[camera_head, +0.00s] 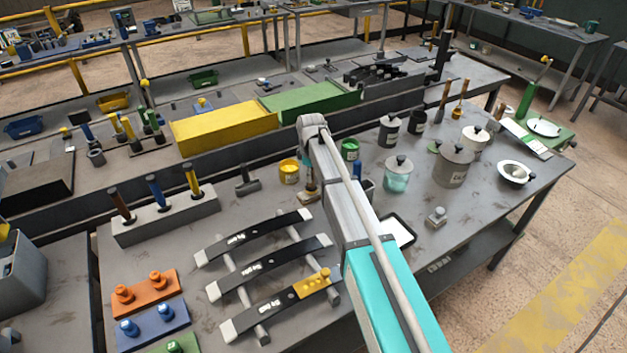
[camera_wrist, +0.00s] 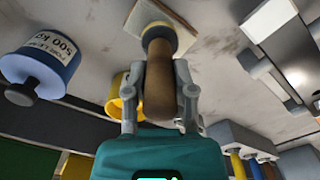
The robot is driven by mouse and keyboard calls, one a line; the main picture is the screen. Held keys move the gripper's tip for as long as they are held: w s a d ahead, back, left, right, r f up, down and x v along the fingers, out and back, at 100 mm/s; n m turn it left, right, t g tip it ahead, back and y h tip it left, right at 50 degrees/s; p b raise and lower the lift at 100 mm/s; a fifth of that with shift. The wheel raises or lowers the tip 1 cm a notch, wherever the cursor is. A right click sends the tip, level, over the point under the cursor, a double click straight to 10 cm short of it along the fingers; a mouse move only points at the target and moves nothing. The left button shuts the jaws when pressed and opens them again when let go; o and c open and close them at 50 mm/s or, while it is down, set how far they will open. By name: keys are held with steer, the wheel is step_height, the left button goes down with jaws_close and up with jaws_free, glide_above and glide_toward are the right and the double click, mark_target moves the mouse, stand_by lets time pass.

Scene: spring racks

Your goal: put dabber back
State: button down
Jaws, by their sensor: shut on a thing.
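My gripper (camera_wrist: 159,100) is shut around the handle, one finger on each side. In the head view my arm mostly hides the gripper; a small tan and brown part of the dabber (camera_head: 309,194) shows left of the arm, close to the bench top.
A yellow can (camera_head: 289,171) stands just left of the dabber, a green can (camera_head: 350,149) behind the arm. Leaf springs (camera_head: 270,290) lie in front on a rack. Handled tools stand in a grey block (camera_head: 165,218) at left. Lidded pots (camera_head: 453,165) stand at right.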

steer(key=shift+f, duration=0.4)
steer(key=shift+c, duration=2.2)
jaws_free()
steer(key=shift+r, duration=0.1)
steer(key=shift+r, duration=0.2)
step_height(320, 180, up, 12)
steer(key=p, duration=1.2)
steer(key=shift+f, duration=0.1)
